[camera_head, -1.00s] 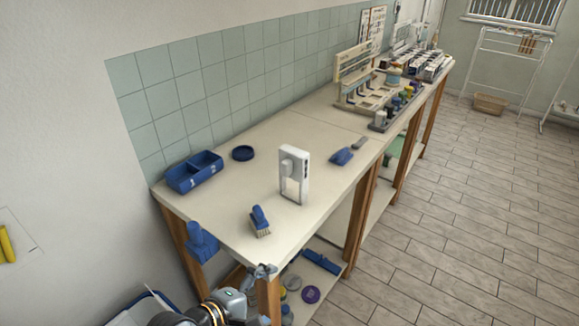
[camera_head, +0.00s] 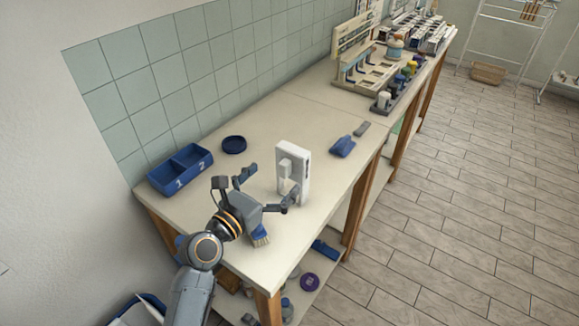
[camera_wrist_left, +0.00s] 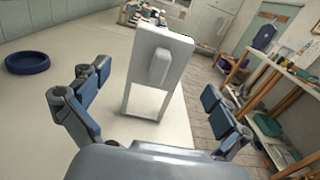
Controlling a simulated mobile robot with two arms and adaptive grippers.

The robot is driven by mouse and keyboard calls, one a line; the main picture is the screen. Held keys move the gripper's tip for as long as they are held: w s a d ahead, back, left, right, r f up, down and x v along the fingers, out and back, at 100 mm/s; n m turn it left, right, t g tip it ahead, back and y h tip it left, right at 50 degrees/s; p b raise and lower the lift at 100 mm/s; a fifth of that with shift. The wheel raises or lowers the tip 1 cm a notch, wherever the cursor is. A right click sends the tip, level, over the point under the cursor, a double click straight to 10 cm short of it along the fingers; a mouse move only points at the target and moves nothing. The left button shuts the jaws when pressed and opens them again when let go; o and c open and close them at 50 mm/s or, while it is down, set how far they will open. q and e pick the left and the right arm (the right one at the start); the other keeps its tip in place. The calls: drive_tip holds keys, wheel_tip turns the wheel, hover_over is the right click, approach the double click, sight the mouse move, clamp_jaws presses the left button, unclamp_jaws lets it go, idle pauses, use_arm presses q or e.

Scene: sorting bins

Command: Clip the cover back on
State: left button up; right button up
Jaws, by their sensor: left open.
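A white upright device (camera_head: 293,160) stands on the table, with a raised block on its face and an open frame below. It also shows in the left wrist view (camera_wrist_left: 170,45), straight ahead. My left gripper (camera_head: 268,187) is open, with its fingers spread in front of the device and nothing between them. In the wrist view the left gripper (camera_wrist_left: 155,85) has one finger to each side of the device; I cannot tell whether either touches it. I cannot tell for sure which piece is the cover. My right gripper is not in view.
A blue two-part bin (camera_head: 208,164) and a round blue dish (camera_head: 234,144) lie at the left. A brush (camera_head: 261,236) is partly hidden beneath my gripper. A blue scoop-like tool (camera_head: 343,147) and a small grey piece (camera_head: 361,129) lie behind the device. Racks stand farther back.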

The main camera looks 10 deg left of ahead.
sight(282, 170)
use_arm(q)
drive_tip(key=shift+w+d, duration=0.1)
drive_tip(key=shift+w, duration=0.35)
drive_tip(key=shift+w+d+r, duration=0.25)
drive_tip(key=shift+w, duration=0.25)
drive_tip(key=p+x, duration=0.1)
drive_tip(key=x, duration=0.2)
drive_tip(key=shift+w+d, duration=0.15)
drive_tip(key=shift+w, duration=0.15)
drive_tip(key=shift+w+f, duration=0.1)
drive_tip(key=shift+w, duration=0.15)
drive_tip(key=shift+s, duration=0.1)
drive_tip(key=shift+c, duration=0.6)
drive_tip(key=c, duration=1.1)
drive_tip(key=shift+c, duration=0.4)
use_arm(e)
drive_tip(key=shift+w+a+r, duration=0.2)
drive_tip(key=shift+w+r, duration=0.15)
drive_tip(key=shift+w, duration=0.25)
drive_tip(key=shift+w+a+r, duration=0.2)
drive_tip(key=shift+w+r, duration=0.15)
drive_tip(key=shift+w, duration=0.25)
